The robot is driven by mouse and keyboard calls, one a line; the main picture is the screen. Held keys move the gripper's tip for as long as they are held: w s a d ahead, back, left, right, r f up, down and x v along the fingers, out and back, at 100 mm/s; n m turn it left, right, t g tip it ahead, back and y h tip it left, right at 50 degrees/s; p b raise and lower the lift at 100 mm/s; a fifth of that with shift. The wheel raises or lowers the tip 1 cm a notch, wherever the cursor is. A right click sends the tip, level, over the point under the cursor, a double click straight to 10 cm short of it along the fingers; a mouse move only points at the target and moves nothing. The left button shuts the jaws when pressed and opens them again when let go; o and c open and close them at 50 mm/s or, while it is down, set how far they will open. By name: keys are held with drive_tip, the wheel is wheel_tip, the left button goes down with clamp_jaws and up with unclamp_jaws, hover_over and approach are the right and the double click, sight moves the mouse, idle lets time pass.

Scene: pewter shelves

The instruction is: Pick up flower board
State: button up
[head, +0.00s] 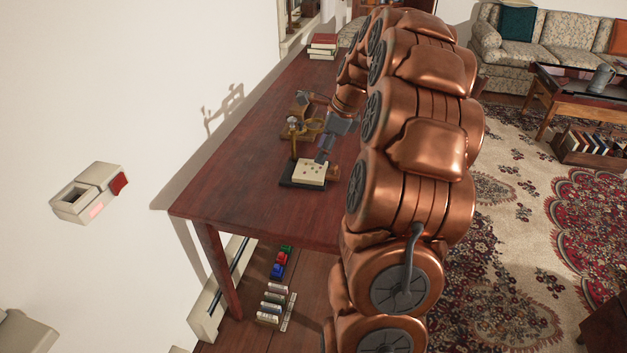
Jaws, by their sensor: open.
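The flower board appears to be the cream block with small red marks (306,173), lying on the long dark red table. A dark flat base (288,183) shows under it. My gripper (322,157) is open, with its dark fingers pointing down at the board's far right edge. The fingers overlap the board in this view, and I cannot tell whether they touch it. My copper arm reaches over the table's right side and hides part of the tabletop.
A brass ring-like object (308,126) and a small brown-and-grey item (302,101) stand just beyond the board. Red books (323,45) lie at the table's far end. The near tabletop (245,200) is clear. A white wall runs along the left.

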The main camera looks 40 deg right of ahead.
sight(334, 165)
drive_tip(key=d+f+m, duration=0.3)
drive_tip(key=d+m, duration=0.1)
drive_tip(key=d, duration=0.3)
drive_tip(key=shift+d+b+x, duration=0.15)
drive_tip(key=shift+b+x, duration=0.05)
drive_tip(key=shift+x, duration=1.55)
drive_tip(key=shift+d+b+x, duration=0.1)
drive_tip(key=shift+b+x, duration=0.05)
drive_tip(key=shift+x, duration=1.6)
drive_tip(key=shift+f, duration=0.1)
clamp_jaws()
